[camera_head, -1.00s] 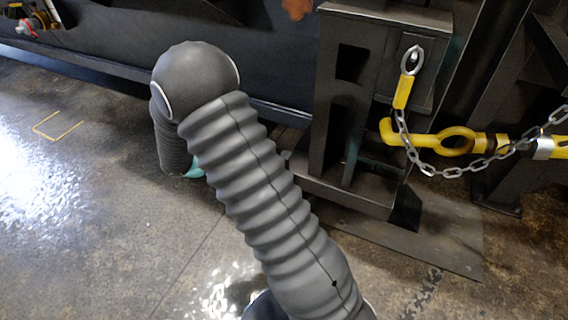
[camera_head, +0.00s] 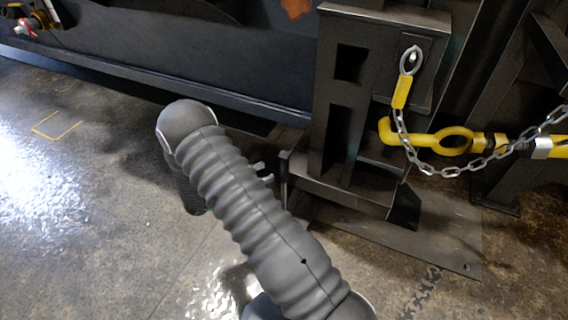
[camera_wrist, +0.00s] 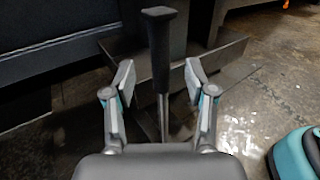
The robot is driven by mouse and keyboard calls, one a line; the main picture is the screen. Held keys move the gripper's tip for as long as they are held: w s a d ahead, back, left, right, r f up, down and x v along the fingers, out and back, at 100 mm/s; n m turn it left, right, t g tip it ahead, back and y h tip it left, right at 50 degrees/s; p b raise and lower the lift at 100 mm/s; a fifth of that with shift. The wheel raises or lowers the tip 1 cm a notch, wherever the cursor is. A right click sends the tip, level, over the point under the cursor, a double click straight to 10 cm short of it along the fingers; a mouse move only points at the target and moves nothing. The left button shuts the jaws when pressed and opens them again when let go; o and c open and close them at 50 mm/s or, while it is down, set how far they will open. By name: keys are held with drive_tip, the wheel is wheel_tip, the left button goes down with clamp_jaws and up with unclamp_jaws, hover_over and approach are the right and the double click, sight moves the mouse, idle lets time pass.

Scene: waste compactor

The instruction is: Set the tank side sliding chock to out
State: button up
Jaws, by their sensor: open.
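The sliding chock's handle, a black grip (camera_wrist: 160,45) on a thin metal rod, stands upright in the wrist view. My gripper (camera_wrist: 159,78) is open, with one finger on each side of the handle. Gaps show between both fingers and the grip, so they do not seem to touch it. In the head view my gripper (camera_head: 263,173) shows as small light fingertips behind my arm. They point toward a dark upright handle (camera_head: 284,168) beside the black steel frame. The lower rod and the chock's body are mostly hidden by my gripper in the wrist view.
A black steel frame (camera_head: 332,100) stands right of my arm. A yellow hook bar (camera_head: 430,139) and a chain (camera_head: 440,172) hang on its right side. A long dark wall (camera_head: 200,65) runs behind. The concrete floor (camera_head: 80,220) at left is clear.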

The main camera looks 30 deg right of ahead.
sight(284, 164)
drive_tip(key=d, duration=0.8)
drive_tip(key=shift+w+d, duration=0.1)
drive_tip(key=shift+w, duration=0.2)
clamp_jaws()
